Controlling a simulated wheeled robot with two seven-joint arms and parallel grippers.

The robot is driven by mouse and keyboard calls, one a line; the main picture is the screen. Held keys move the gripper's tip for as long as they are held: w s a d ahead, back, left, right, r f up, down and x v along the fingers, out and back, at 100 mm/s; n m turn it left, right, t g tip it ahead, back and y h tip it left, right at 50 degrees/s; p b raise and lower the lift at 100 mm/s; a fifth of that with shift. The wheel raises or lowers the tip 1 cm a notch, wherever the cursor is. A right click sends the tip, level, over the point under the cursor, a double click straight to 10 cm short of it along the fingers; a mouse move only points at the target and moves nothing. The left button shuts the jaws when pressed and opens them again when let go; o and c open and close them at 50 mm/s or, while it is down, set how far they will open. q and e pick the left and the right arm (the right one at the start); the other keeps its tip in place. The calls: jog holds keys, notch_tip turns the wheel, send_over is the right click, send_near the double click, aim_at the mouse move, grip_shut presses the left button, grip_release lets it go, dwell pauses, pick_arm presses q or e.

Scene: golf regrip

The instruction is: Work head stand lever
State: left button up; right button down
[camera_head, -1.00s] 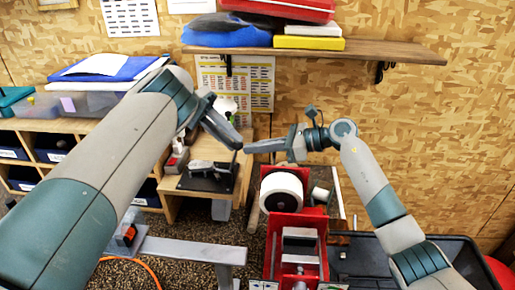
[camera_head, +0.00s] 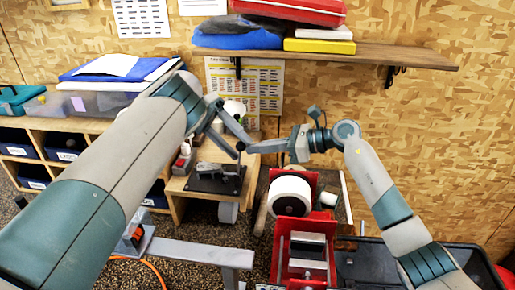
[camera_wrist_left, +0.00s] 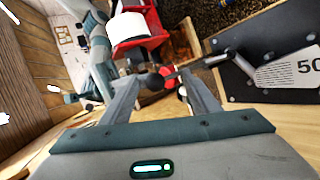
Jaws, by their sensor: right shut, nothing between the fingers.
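The head stand (camera_head: 215,180), a dark plate with a grey part on it, sits on a low wooden bench. Its lever (camera_head: 239,168) stands up at the right side and ends in a black knob (camera_head: 241,146).
A red machine with a white roll (camera_head: 289,196) stands to the right of the bench. A grey metal beam (camera_head: 200,255) is in front. Shelves with bins (camera_head: 60,147) are at the left, and a wall shelf (camera_head: 400,57) is above.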

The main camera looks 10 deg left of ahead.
pick_arm(q)
jog(key=shift+d, duration=0.25)
jog(key=shift+w+r, duration=0.15)
jog(key=shift+r, duration=0.75)
notch_tip(320, 180, up, 8)
jog(key=shift+a, duration=0.25)
